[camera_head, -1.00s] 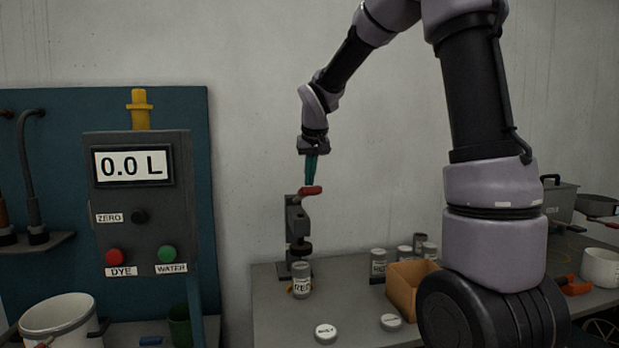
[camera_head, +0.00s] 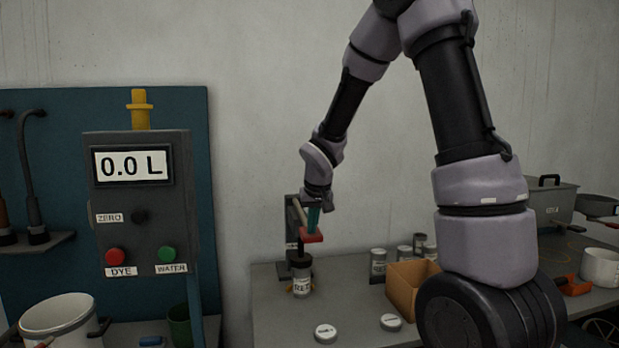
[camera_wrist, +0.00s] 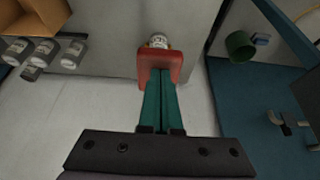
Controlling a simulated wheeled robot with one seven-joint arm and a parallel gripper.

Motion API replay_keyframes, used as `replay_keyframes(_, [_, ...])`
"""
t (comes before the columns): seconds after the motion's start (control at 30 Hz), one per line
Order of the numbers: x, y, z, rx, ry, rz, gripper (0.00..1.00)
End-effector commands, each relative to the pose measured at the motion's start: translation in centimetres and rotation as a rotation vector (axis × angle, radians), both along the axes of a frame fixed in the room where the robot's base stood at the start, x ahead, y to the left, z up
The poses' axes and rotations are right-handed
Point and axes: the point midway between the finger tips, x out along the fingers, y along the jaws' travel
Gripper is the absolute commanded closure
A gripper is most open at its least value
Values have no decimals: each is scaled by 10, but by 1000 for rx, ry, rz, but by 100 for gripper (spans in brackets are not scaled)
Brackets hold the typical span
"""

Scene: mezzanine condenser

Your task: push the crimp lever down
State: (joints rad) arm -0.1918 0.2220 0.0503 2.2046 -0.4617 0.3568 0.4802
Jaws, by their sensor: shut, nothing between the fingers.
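The crimp lever's red handle (camera_head: 311,237) is low, just above the labelled can (camera_head: 301,281) under the grey crimp press (camera_head: 291,224). My gripper (camera_head: 313,226) is shut and empty, its green fingers pointing down with their tips at the red handle. In the wrist view, the fingertips (camera_wrist: 160,78) meet the red handle (camera_wrist: 160,64), and part of the can (camera_wrist: 158,41) shows beyond it. The press head appears down at the can's top; exact contact there is too small to tell.
A cardboard box (camera_head: 404,291) and several small cans (camera_head: 378,266) stand to the right on the bench. Two round lids (camera_head: 326,333) (camera_head: 391,322) lie near the front. A control panel (camera_head: 137,205) reading 0.0 L stands at the left.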

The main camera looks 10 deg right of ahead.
Motion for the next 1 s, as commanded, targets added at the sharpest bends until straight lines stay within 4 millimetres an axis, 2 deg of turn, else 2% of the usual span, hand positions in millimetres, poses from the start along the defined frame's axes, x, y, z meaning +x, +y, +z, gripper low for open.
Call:
replay_keyframes(0.1, [-2, 0, -20, -2, 7, 2, 100])
replay_keyframes(0.4, [-2, 0, -42, -3, 10, 2, 100])
replay_keyframes(0.87, [-3, 0, -43, -3, 13, 0, 100])
replay_keyframes(1.0, [-2, 3, -33, -1, 6, 0, 100])
